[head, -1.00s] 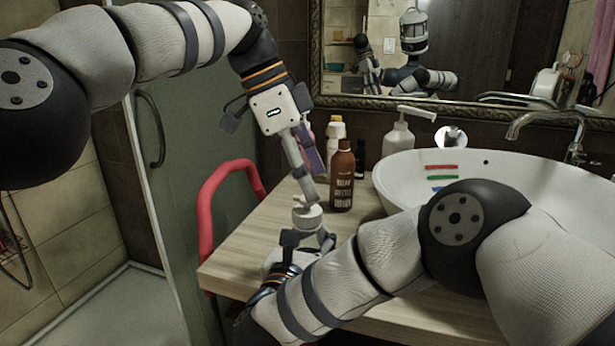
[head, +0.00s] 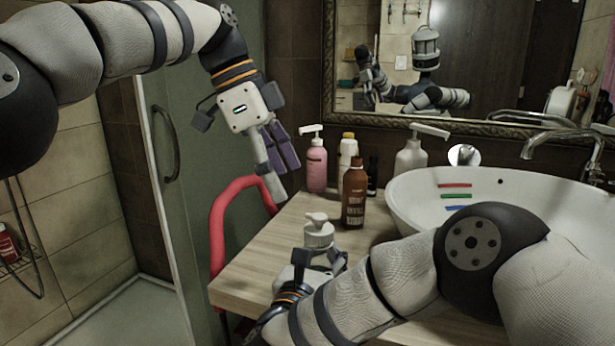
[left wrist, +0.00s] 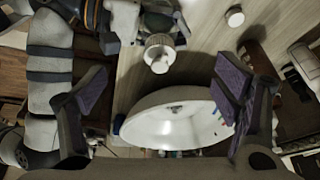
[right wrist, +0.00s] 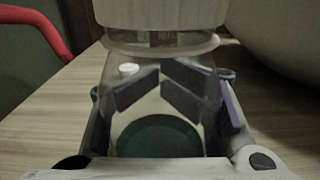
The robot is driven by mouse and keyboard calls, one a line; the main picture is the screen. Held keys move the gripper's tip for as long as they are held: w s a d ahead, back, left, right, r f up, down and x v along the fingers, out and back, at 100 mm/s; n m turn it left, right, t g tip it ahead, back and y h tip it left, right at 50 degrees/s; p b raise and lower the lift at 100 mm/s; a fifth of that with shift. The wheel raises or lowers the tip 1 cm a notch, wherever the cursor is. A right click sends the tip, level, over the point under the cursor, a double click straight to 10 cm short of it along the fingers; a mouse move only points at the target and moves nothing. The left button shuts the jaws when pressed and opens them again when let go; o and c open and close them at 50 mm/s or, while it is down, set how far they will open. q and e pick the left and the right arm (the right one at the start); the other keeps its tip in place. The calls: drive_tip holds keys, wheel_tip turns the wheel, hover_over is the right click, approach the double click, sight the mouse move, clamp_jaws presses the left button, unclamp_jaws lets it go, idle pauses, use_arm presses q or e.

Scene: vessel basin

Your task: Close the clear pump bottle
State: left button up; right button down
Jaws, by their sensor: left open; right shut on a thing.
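The clear pump bottle stands near the counter's front left, its white pump top (head: 318,230) upright in the head view. The white pump top also shows from above in the left wrist view (left wrist: 159,53). In the right wrist view, the clear body (right wrist: 160,95) sits between the fingers, with the white ridged collar (right wrist: 160,14) above its neck. I cannot tell how tightly the collar sits. My right gripper (head: 320,262) is shut on the bottle's body. My left gripper (head: 279,168) is open and empty, above and left of the pump top, apart from it.
A brown bottle (head: 354,195) stands close behind the pump bottle. A pink pump bottle (head: 316,165), a white bottle with a yellow cap (head: 347,158) and a white pump bottle (head: 410,160) stand farther back. The basin (head: 415,195) is right. A red rail (head: 219,225) borders the counter's left.

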drive_tip(key=c, duration=0.8)
unclamp_jaws()
use_arm(q)
drive_tip(key=a, duration=0.7)
drive_tip(key=shift+s, duration=0.1)
use_arm(e)
drive_tip(key=v, duration=1.2)
